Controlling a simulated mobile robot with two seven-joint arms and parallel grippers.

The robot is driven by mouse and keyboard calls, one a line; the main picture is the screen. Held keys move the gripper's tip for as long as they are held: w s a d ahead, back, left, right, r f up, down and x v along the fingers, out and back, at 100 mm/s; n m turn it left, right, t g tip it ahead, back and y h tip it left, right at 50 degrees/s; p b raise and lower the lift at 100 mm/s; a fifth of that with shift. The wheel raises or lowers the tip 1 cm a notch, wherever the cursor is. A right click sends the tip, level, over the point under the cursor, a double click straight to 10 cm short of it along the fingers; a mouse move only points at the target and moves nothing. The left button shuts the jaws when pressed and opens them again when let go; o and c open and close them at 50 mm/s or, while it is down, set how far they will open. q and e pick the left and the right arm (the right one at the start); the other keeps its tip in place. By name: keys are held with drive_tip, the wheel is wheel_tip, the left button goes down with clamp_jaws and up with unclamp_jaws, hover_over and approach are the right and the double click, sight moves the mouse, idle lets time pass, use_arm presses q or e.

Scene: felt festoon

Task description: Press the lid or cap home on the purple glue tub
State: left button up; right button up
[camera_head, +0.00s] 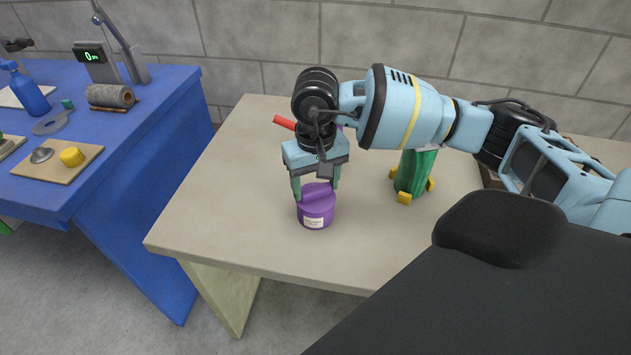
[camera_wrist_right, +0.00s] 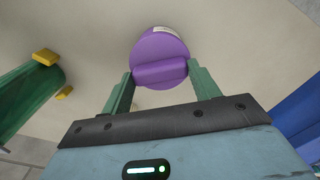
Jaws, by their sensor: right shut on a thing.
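The purple glue tub (camera_head: 316,215) stands upright near the front of the beige table, with a pale label on its side. Its purple lid (camera_head: 318,192) has a raised bar across the top, which also shows in the right wrist view (camera_wrist_right: 160,71). My right gripper (camera_head: 317,196) points down over the tub, with its green fingers at the two ends of the lid's bar, shut on it. The lid sits on or right at the tub's top; I cannot tell whether a gap is left under it. My left gripper is not in view.
On the beige table (camera_head: 215,225), a green object with yellow feet (camera_head: 415,172) stands right of the tub, and a red object (camera_head: 284,122) lies behind my gripper. A blue table (camera_head: 150,130) with a scale, roll and bottle is at left. The table's front-left is clear.

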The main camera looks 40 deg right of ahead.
idle(0.4)
drive_tip(key=o, duration=1.3)
drive_tip(key=shift+o, duration=0.2)
drive_tip(key=shift+r+p, duration=1.55)
drive_tip(key=shift+r, duration=2)
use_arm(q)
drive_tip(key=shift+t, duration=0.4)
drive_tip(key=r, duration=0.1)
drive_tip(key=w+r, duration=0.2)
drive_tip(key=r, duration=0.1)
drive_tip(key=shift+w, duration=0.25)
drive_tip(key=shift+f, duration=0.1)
use_arm(e)
clamp_jaws()
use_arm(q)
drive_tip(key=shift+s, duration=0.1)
